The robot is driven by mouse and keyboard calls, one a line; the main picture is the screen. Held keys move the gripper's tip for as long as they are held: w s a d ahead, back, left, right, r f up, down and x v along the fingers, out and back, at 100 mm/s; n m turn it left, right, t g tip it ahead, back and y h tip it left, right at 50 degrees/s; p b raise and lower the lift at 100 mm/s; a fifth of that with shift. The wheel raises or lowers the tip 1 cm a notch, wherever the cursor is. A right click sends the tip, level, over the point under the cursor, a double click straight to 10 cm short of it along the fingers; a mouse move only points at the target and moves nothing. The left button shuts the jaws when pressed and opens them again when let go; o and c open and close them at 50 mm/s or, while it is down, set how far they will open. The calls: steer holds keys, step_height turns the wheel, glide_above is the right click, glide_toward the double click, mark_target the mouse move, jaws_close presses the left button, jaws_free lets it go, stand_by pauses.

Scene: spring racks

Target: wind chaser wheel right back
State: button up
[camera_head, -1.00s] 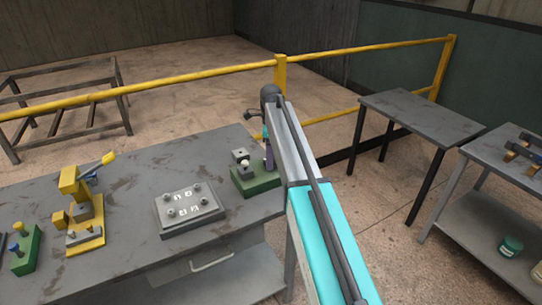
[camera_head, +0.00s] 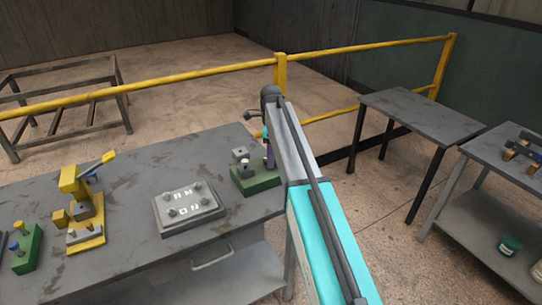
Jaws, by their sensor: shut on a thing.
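A green-based fixture (camera_head: 262,181) stands at the right end of the near workbench, with small grey blocks (camera_head: 240,153) and a pale knob (camera_head: 244,162) on it. My arm covers the fixture's right edge, and the fingertips and held part are too small to make out. I cannot tell which part is the chaser wheel. A grey block with several round knobs and white marks (camera_head: 188,208) sits left of the fixture.
A yellow lever device (camera_head: 85,233) and a green block with blue and yellow knobs (camera_head: 27,248) stand on the workbench (camera_head: 130,180) at left. A yellow rail (camera_head: 190,76) runs behind. An empty table (camera_head: 425,115) and a shelf unit (camera_head: 480,205) stand at right.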

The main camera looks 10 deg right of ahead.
steer(key=shift+n, duration=0.3)
steer(key=n, duration=0.6)
steer(key=shift+p, duration=0.35)
steer(key=n, duration=1.2)
steer(key=shift+p, duration=0.3)
steer(key=n, duration=0.5)
steer(key=shift+r, duration=0.1)
steer(key=o, duration=1)
steer(key=shift+o, duration=0.2)
